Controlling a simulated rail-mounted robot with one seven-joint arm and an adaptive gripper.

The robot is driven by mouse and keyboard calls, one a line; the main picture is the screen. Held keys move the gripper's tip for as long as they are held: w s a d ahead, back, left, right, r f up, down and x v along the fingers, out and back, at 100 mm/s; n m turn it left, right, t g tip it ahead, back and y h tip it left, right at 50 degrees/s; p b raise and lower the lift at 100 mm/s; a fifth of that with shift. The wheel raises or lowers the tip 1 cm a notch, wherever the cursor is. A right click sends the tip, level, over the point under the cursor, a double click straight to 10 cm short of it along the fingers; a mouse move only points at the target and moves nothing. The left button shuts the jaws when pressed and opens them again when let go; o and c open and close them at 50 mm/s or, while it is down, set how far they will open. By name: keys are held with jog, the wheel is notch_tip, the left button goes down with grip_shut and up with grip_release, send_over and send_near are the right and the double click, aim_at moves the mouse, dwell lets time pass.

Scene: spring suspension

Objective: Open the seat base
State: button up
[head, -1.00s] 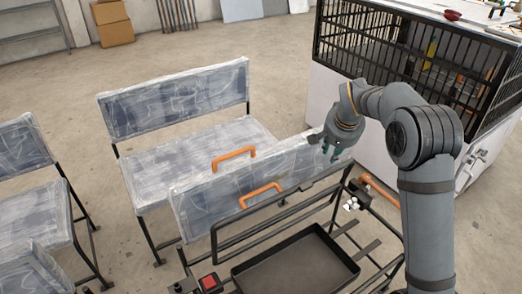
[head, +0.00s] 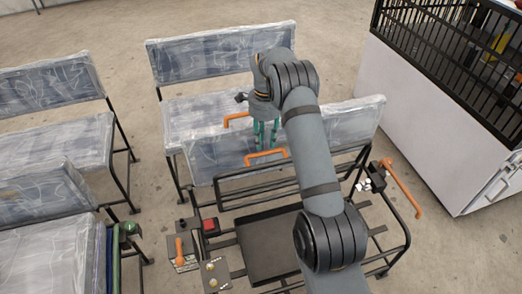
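A plastic-wrapped grey seat panel (head: 206,160) stands on edge at the near frame, in the middle of the head view. It has one orange handle (head: 266,157) on its near side, and another orange handle (head: 237,117) shows just behind it. I take this panel to be the seat base, but cannot be sure. My gripper (head: 266,145) hangs over the panel between the handles, its two green fingers pointing down and apart, with nothing visible between them. I cannot tell whether the fingertips touch the panel or a handle. My arm hides part of the panel.
A black frame holds an open dark tray (head: 262,250) below the panel. A red button (head: 210,226) and an orange lever (head: 179,247) sit at left, a longer orange lever (head: 402,188) at right. Wrapped benches (head: 60,85) stand left. A white cabinet (head: 425,130) stands right.

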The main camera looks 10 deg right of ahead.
aim_at(264, 153)
notch_tip(264, 153, down, 6)
jog(key=shift+r, duration=0.2)
jog(key=c, duration=0.3)
jog(key=c, duration=0.4)
grip_shut()
